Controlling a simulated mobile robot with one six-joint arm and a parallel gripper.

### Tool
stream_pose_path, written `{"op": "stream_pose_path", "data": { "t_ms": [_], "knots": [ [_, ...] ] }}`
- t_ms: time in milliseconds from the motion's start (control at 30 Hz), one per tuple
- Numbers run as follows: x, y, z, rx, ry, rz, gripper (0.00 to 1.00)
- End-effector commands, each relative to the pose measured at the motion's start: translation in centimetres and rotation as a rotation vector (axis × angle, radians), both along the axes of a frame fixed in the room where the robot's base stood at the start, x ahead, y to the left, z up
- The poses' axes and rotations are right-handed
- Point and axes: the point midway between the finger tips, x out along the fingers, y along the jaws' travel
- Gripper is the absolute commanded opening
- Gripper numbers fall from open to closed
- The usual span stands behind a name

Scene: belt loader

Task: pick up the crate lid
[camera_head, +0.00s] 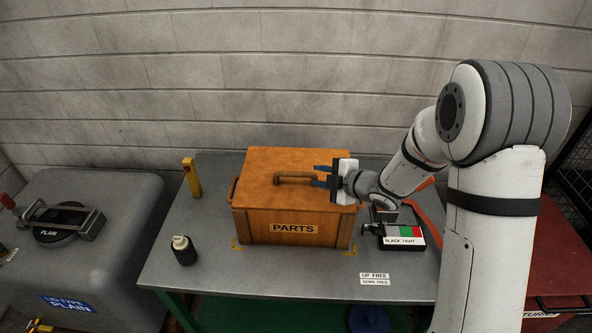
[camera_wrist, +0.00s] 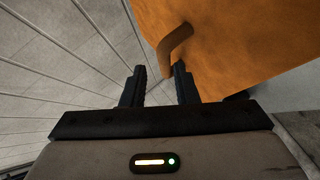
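The crate lid (camera_head: 265,160) is a flat orange-brown top with a brown bar handle (camera_head: 292,176). It lies on the orange crate (camera_head: 258,228) marked PARTS, which stands on a grey table. My gripper (camera_head: 318,175) is at the handle's right end, above the lid, with its fingers pointing left. In the wrist view, my gripper (camera_wrist: 160,75) has its two dark fingers apart with nothing held between them. The handle (camera_wrist: 176,42) there lies just beyond the right fingertip; I cannot tell whether they touch. The lid (camera_wrist: 240,45) fills the upper right.
A black bottle (camera_head: 184,252) and a yellow post (camera_head: 192,177) stand on the table (camera_head: 210,277) left of the crate. A black device (camera_head: 402,235) labelled BLACK-TIGHT lies to its right. A block wall is behind. A grey machine (camera_head: 120,200) is at left.

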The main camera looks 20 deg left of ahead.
Motion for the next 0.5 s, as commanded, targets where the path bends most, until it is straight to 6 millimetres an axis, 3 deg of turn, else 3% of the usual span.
{"op": "stream_pose_path", "data": {
  "t_ms": [500],
  "knots": [
    [0.6,5.9,-1.8,0.018,-0.012,0.058,0.27]
  ]
}}
